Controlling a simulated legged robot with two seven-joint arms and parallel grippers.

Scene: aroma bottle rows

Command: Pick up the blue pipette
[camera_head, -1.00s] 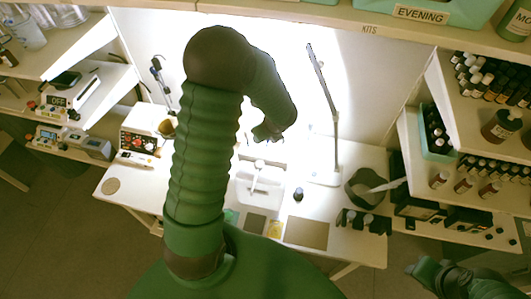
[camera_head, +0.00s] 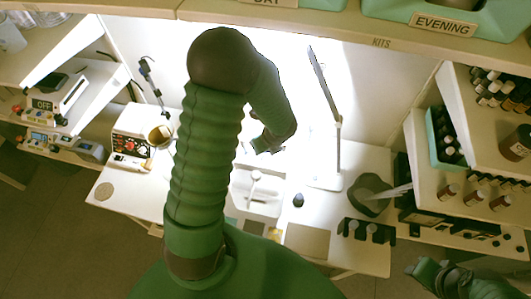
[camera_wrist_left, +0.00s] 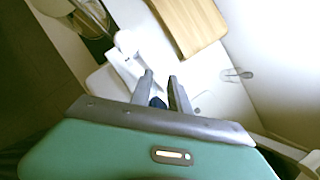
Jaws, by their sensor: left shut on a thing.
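My left gripper (camera_head: 266,147) hangs over the back of the lit white table in the head view, beyond my raised green arm. In the left wrist view its two grey fingers (camera_wrist_left: 163,82) are close together, with a small dark blue piece between them near their base. I take this piece to be the blue pipette (camera_wrist_left: 157,102); most of it is hidden by the fingers and palm. My right gripper (camera_head: 435,272) is at the lower right of the head view, apart from the table; its fingers are too unclear to read.
A white tray (camera_head: 238,201) stands on the table, with a small dark bottle (camera_head: 298,200) to its right. A dark bowl (camera_head: 366,197) and a bottle rack (camera_head: 352,238) stand further right. A tall lamp (camera_head: 338,150) rises behind. Shelves of bottles flank the right side.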

